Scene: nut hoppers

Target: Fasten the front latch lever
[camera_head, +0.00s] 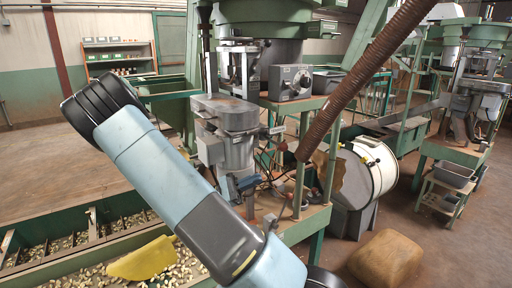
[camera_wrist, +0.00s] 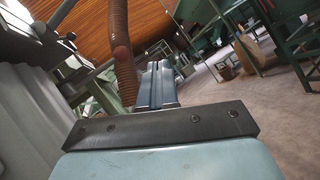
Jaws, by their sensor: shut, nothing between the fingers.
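The grey metal hopper machine (camera_head: 238,150) stands in the middle of the head view, with small levers and fittings on its body. A short lever with a reddish knob (camera_head: 283,146) seems to stick out at its right side. In the wrist view a reddish knob (camera_wrist: 122,53) shows in front of the brown hose, left of my fingers; its shaft is hard to make out. My gripper (camera_wrist: 157,68) is shut and empty, its fingers side by side. The fingertips look apart from the knob. I cannot tell from these frames whether the latch is open or fastened.
A brown corrugated hose (camera_head: 365,75) slants down on the right of the machine. A grey control box (camera_head: 289,82) sits on the green stand. A white drum (camera_head: 370,168) and a tan sack (camera_head: 385,259) stand at right. A nut trough (camera_head: 60,222) lies at left.

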